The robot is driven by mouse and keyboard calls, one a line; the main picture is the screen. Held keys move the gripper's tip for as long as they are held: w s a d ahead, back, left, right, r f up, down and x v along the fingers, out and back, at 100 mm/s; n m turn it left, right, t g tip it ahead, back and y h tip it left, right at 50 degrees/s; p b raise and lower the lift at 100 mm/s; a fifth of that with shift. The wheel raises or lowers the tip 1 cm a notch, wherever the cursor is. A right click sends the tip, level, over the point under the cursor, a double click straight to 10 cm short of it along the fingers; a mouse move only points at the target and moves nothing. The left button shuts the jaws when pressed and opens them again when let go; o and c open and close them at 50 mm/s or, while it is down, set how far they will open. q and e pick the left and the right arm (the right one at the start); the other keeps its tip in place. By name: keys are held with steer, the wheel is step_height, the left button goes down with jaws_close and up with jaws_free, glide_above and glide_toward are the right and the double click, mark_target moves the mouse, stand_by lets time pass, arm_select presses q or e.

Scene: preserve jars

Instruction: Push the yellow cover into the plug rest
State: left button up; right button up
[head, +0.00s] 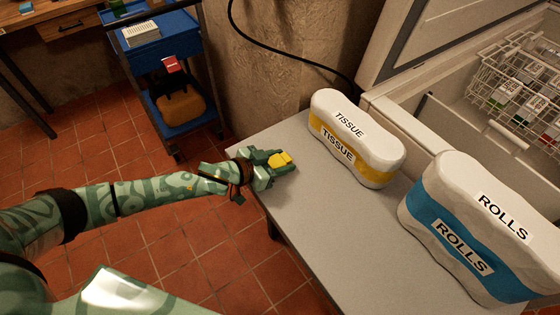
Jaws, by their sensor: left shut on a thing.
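I cannot make out the plug rest in this view. My right gripper is not in view.
The grey table (310,228) also bears a white and yellow TISSUE pack (368,133) and a larger white and blue ROLLS pack (447,195). A blue trolley (185,122) stands behind left. An open chest with a wire basket (492,98) is at right. The table's middle is clear.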

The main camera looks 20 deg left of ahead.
mark_target(276, 162)
arm_select(q)
steer(key=shift+r, duration=0.1)
steer(key=o, duration=0.8)
steer(key=shift+o, duration=0.2)
steer(key=shift+f, duration=0.2)
steer(key=shift+f+b, duration=0.15)
steer(key=shift+b, duration=0.25)
steer(key=p+v, duration=0.1)
steer(key=v, duration=0.1)
steer(key=p+v, duration=0.1)
steer(key=v, duration=0.2)
steer(key=shift+s+d+r+p, duration=0.1)
steer(key=shift+s+r+p, duration=0.05)
steer(key=shift+r+p, duration=0.3)
steer(key=p+v, duration=0.2)
steer(key=v, duration=0.9)
steer(key=shift+f+p, duration=0.2)
steer(key=shift+p, duration=0.1)
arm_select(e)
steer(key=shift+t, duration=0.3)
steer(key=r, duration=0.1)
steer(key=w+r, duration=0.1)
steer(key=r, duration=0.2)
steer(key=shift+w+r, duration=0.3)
arm_select(q)
steer(key=shift+s, duration=0.1)
